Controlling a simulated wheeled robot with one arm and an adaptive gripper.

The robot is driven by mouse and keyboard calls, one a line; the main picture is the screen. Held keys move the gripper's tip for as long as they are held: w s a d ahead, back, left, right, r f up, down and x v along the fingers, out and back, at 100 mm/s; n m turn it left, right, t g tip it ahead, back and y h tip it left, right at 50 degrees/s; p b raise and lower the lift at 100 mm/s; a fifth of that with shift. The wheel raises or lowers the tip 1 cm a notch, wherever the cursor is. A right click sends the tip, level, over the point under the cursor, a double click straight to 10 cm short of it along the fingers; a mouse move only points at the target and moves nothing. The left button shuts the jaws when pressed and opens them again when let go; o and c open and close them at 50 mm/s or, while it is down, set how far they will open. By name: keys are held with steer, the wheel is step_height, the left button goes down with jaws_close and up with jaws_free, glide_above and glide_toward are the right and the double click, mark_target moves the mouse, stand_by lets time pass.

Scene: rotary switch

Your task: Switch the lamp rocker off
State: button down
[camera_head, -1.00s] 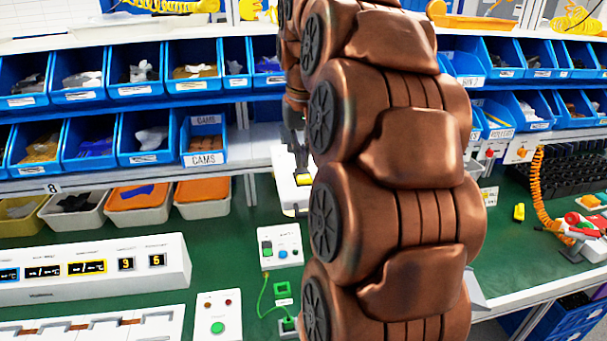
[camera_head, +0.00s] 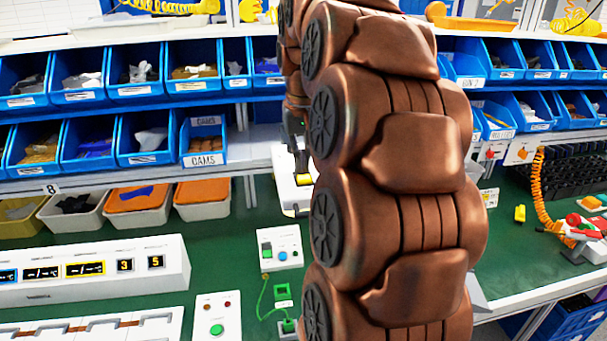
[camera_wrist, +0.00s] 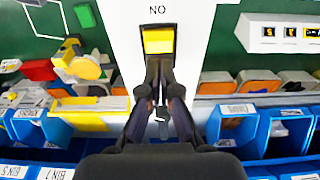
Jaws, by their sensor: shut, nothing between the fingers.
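The lamp rocker is the bright yellow switch (camera_wrist: 158,40) in a dark frame on a white panel (camera_wrist: 200,20), with a label reading "NO" above it in the wrist view. My gripper (camera_wrist: 160,62) is shut and empty. Its fingertips are right at the rocker's lower edge in that view; I cannot tell if they touch it. In the head view my gripper (camera_head: 303,172) is at the white unit (camera_head: 290,190) behind my arm. Only a sliver of yellow shows there, and my arm hides much of the unit.
Blue bins (camera_head: 145,146) line the shelves behind, with open trays (camera_head: 137,200) beneath. A white box with displays (camera_head: 100,268) stands at the left. A small button box (camera_head: 281,246) is in front of the white unit.

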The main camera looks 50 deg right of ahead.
stand_by(0.3)
steer(key=shift+r+p, duration=1.2)
steer(key=shift+r, duration=2.2)
steer(key=s+a+f+n+g, duration=0.1)
steer(key=s+a+f+n, duration=0.1)
steer(key=a+f, duration=0.55)
steer(key=s+a+f+n+g, duration=0.15)
steer(key=a+f, duration=0.25)
steer(key=a, duration=0.7)
steer(key=s+a+f+n, duration=0.2)
steer(key=s+a+f, duration=0.2)
steer(key=s+f, duration=0.2)
steer(key=s+a+f+n+y+b, duration=0.1)
steer(key=s+a+f+n, duration=0.1)
steer(key=s+a+f, duration=0.3)
step_height(320, 180, down, 2)
steer(key=s, duration=0.2)
steer(key=shift+s+f+g, duration=0.15)
steer(key=shift+s+g, duration=0.2)
steer(key=shift+d, duration=0.15)
